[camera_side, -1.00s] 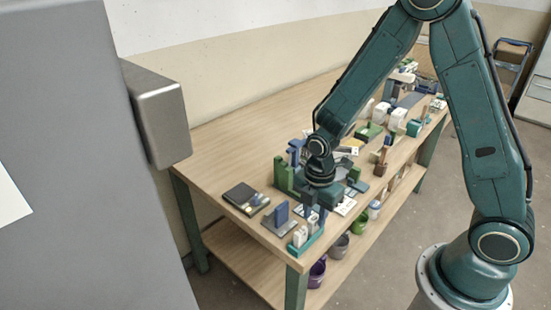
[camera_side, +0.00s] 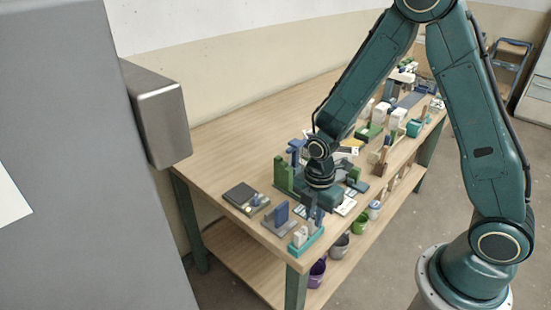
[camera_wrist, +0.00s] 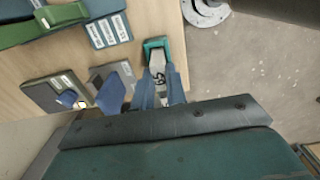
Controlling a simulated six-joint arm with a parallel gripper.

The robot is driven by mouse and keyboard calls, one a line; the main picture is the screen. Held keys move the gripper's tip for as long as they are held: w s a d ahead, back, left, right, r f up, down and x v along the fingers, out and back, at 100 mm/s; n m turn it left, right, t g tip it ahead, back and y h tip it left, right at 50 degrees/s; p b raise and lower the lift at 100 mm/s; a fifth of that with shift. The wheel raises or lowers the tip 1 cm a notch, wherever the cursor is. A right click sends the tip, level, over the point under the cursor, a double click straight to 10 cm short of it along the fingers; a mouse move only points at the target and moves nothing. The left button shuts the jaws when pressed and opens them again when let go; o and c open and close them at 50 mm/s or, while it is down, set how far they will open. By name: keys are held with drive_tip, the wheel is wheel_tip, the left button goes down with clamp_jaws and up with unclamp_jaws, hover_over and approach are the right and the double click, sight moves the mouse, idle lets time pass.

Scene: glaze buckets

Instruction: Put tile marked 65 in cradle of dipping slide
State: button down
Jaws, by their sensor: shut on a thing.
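My gripper (camera_wrist: 160,88) points down at the teal rack (camera_side: 306,244) at the near end of the bench. Its blue-grey fingers (camera_side: 314,214) are shut on a pale tile (camera_wrist: 159,76). The tile's dark mark looks like 65 turned around, though it is small and blurred. The tile stands at the teal rack, which also shows in the wrist view (camera_wrist: 154,43); I cannot tell whether it is still seated. Another pale tile (camera_side: 299,237) stands in the rack. A green upright (camera_side: 284,175) with a blue part stands farther back; I cannot tell whether it is the dipping slide.
A blue upright piece on a grey base (camera_side: 280,214) stands close beside the rack. A dark flat box (camera_side: 244,198) with small items lies to its left. Pale labelled cards (camera_wrist: 108,31) lie nearby. The bench's left rear is clear. Buckets (camera_side: 317,272) stand on the lower shelf.

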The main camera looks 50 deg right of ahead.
drive_tip(key=shift+r, duration=3.55)
drive_tip(key=shift+r, duration=0.1)
drive_tip(key=shift+r, duration=0.55)
wheel_tip(320, 180, up, 13)
hover_over(314, 217)
drive_tip(key=w+d, duration=1.6)
drive_tip(key=d, duration=0.3)
drive_tip(key=shift+s+a+f, duration=0.1)
drive_tip(key=shift+a+f, duration=0.05)
drive_tip(key=shift+f, duration=1.15)
drive_tip(key=shift+s+a+f, duration=0.1)
drive_tip(key=shift+f, duration=1.2)
drive_tip(key=shift+f, duration=0.15)
